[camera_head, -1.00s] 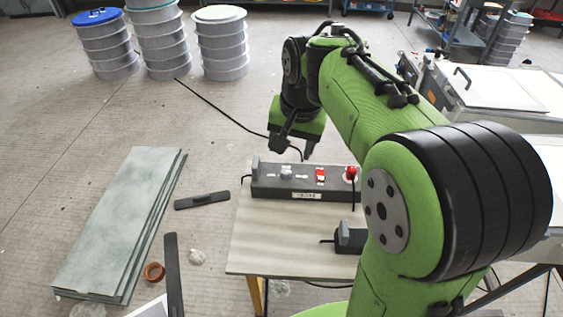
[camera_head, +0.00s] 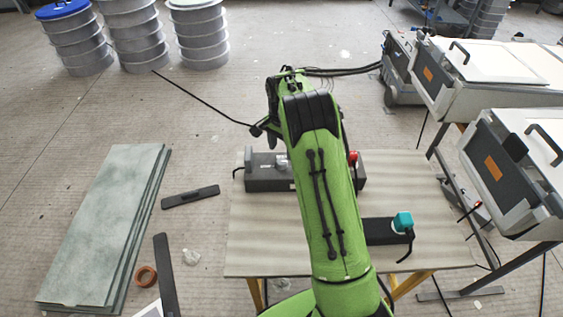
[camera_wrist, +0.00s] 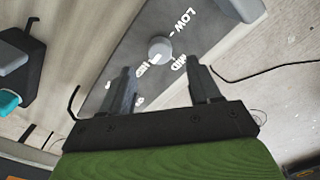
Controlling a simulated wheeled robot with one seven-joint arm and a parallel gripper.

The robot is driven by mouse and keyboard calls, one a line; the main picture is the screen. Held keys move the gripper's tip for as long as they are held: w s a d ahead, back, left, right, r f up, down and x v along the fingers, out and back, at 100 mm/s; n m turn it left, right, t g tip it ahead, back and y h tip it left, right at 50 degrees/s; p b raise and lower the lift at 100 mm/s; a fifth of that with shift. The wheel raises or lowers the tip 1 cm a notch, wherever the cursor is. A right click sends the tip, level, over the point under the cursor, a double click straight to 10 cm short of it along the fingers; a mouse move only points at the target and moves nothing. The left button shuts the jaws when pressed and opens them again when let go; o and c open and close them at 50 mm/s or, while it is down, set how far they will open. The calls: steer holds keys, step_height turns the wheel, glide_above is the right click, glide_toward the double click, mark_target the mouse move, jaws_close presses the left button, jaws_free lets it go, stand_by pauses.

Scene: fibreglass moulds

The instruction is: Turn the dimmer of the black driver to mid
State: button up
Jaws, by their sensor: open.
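The black driver (camera_head: 262,184) is a long dark box on the table, partly covered by my arm in the head view. In the wrist view its top (camera_wrist: 125,45) fills the upper middle. The dimmer (camera_wrist: 160,48) is a round grey knob with labels around it: LOW, MID and one less legible that looks like HIGH. A white mark near the knob's lower left edge seems to face that last label. My gripper (camera_wrist: 160,70) is open and empty, its fingers on either side below the knob, apparently apart from it. The gripper is hidden in the head view.
A smaller black box with a teal part (camera_head: 403,221) sits on the table (camera_head: 250,250) at front right. A red button (camera_head: 353,157) shows beside my arm. White-lidded cases (camera_head: 490,68) stand at right.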

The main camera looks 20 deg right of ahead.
mark_target(282, 161)
step_height(282, 161, down, 5)
steer(key=shift+f+b, duration=0.2)
steer(key=shift+b, duration=0.3)
steer(key=c, duration=1)
steer(key=shift+c, duration=0.2)
